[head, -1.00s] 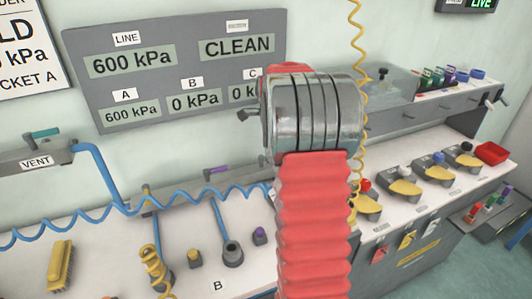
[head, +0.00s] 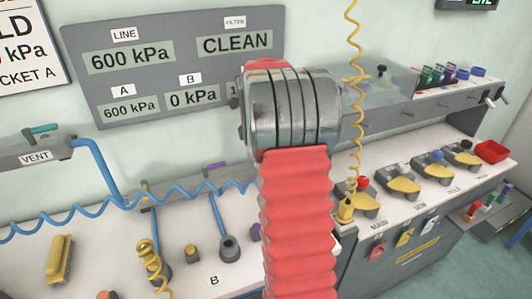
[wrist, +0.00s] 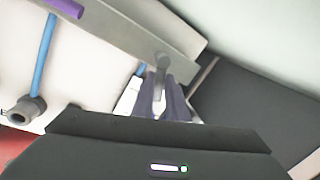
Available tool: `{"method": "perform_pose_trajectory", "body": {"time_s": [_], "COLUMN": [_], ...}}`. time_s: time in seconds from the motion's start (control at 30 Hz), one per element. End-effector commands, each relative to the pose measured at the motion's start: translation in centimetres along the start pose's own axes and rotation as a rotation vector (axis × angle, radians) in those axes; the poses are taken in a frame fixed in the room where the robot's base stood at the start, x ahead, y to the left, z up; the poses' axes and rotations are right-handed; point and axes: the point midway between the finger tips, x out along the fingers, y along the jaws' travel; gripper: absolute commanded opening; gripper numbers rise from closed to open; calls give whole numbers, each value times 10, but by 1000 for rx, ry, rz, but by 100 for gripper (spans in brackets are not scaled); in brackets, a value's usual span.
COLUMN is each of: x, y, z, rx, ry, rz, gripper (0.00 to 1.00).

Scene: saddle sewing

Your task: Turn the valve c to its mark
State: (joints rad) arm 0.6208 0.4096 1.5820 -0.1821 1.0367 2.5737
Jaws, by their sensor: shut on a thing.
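In the wrist view my gripper (wrist: 162,100) is shut on the pale handle of a valve, which I take to be valve c (wrist: 162,62). The valve sits on a grey rail (wrist: 185,38). The fingers cover most of the handle, so its angle and its mark cannot be made out. In the head view my red-sleeved arm hides this valve and my gripper. The grey panel (head: 100,40) reads A 600 kPa and B 0 kPa.
A purple lever (wrist: 62,7) and a blue pipe (wrist: 45,52) lie left of the valve. Blue coiled hose (head: 110,213) runs along the bench. A yellow coiled cord (head: 355,120) hangs right of my arm. A yellow brush (head: 60,258) lies at the left.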

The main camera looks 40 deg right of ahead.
Motion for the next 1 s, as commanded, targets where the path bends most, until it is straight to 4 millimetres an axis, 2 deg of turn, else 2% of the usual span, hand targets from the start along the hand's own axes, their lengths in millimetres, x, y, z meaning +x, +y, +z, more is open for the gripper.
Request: {"method": "perform_pose_trajectory", "body": {"time_s": [0.57,0.6,0.83,1.0], "x": [-2,-2,-1,-1], "y": [1,1,1,0], "z": [1,1,0,0], "rx": [43,43,43,43], "ry": [5,5,7,8], "rz": [0,0,0,1], "gripper": [0,16,32,32]}}
